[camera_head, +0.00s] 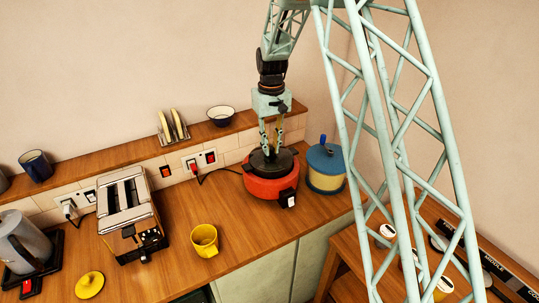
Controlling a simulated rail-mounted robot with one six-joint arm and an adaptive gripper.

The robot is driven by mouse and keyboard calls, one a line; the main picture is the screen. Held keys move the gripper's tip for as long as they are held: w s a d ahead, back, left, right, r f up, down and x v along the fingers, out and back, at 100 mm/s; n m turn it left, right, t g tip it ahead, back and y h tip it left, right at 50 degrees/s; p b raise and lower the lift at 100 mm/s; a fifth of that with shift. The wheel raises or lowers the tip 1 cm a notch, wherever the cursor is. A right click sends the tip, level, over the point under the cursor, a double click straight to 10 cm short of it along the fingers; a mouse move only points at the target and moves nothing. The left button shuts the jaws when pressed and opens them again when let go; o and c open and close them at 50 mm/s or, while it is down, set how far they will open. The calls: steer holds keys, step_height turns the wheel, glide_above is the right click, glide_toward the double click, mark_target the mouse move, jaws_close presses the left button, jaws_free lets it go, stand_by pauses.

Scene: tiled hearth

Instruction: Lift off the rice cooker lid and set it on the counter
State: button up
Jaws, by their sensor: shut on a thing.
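The red rice cooker (268,187) stands on the wooden counter (170,230) near its right end. Its dark lid (285,164) covers the top and looks seated on the cooker, though a small gap is hard to rule out at this size. My gripper (270,150) points straight down over the lid's middle, with its fingers shut on the lid's knob. The knob itself is mostly hidden between the fingertips.
A blue-lidded pot (326,168) stands close at the cooker's right. A yellow mug (204,241), a toaster (128,212), a kettle (25,243) and a yellow lid (89,285) are to the left. The counter between mug and cooker is clear. A shelf (190,137) runs behind.

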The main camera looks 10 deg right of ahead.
mark_target(271, 148)
steer(key=shift+r, duration=0.15)
steer(key=shift+r+p, duration=1.55)
steer(key=shift+r, duration=1.85)
